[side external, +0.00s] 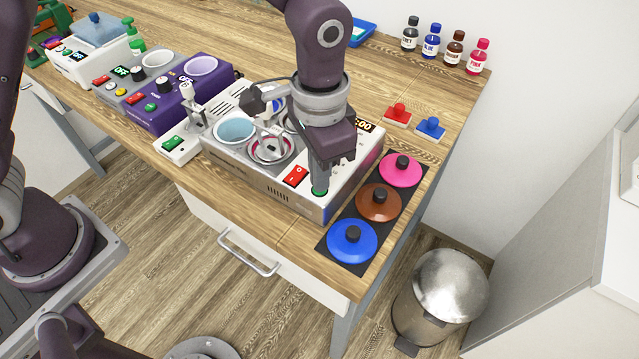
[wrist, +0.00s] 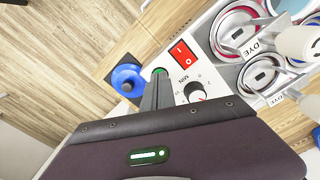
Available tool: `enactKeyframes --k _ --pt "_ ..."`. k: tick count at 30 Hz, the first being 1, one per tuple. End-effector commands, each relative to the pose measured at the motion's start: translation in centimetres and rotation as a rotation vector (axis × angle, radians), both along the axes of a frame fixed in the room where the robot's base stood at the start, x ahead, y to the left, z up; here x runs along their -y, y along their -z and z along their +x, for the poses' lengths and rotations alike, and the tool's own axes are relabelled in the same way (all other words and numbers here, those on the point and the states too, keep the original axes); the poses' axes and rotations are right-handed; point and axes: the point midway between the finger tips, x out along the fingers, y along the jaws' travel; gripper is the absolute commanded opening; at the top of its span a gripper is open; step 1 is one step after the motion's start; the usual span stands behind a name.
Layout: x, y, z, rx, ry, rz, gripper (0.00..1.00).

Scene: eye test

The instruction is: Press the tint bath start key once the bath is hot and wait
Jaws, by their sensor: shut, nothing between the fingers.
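The white tint bath (side external: 288,199) stands on the bench with dye pots in its top, two labelled DYE in the wrist view (wrist: 263,75). Its green start key (side external: 320,193) is at the front right corner and also shows in the wrist view (wrist: 159,71). My gripper (side external: 319,186) is shut and empty, pointing down with its tips at the key. I cannot tell whether the key is pressed in. A red rocker switch (wrist: 183,55) and a MIN dial (wrist: 196,91) sit beside it. The amber display (side external: 366,126) is partly hidden; ":00" shows.
Blue (side external: 352,241), brown (side external: 379,202) and pink (side external: 400,169) lids lie on a black mat right of the bath. A purple unit (side external: 190,95) stands left. A bin (side external: 440,293) is below.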

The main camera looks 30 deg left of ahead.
Motion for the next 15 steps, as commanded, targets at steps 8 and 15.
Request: enactKeyframes --k 8,15 --pt "0.0 -3.0 0.1 0.003 0.000 -0.002 0.00" --pt "0.0 -5.5 0.0 0.002 0.000 -0.001 0.00"
